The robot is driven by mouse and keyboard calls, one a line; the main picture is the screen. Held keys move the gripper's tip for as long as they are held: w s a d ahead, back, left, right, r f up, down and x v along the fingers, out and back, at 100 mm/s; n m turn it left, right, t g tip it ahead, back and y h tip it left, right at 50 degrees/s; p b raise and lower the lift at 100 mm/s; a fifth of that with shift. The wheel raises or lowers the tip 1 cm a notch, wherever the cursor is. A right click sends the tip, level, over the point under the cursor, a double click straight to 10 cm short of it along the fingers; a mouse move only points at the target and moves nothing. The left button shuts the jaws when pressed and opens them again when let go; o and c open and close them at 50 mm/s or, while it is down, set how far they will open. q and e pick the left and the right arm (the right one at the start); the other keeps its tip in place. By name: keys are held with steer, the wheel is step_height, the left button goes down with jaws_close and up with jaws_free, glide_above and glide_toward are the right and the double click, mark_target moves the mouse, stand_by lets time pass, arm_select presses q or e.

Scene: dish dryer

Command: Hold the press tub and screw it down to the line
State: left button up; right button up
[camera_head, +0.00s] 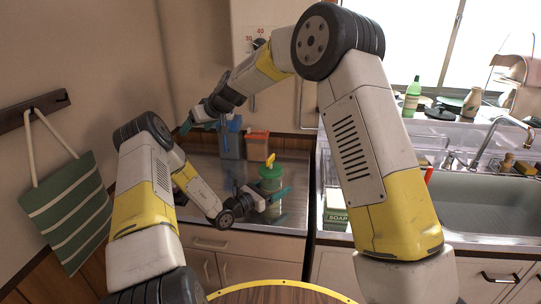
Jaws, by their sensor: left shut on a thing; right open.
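The press tub (270,185) is green with a yellow handle (270,160) upright on top. It stands on the metal counter left of the sink. My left gripper (273,196) is shut on the tub, low on its front side; the fingers hide part of the lower tub. My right gripper (200,123) is open, raised to the upper left of the tub and apart from it. The line on the tub is too small to make out.
A blue container (231,145) and an orange container (257,147) stand behind the tub. A soap box (336,219) is right of the counter, beside the sink (480,208). A striped bag (68,215) hangs at left.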

steer(key=d+n+g+h, duration=0.4)
steer(key=d, duration=0.8)
step_height(320, 180, up, 2)
steer(key=r+g+h, duration=0.1)
steer(key=h, duration=0.3)
glide_above(270, 157)
steer(key=shift+n, duration=0.3)
step_height(270, 157, down, 12)
steer(key=shift+w+r, duration=0.1)
steer(key=c, duration=1.4)
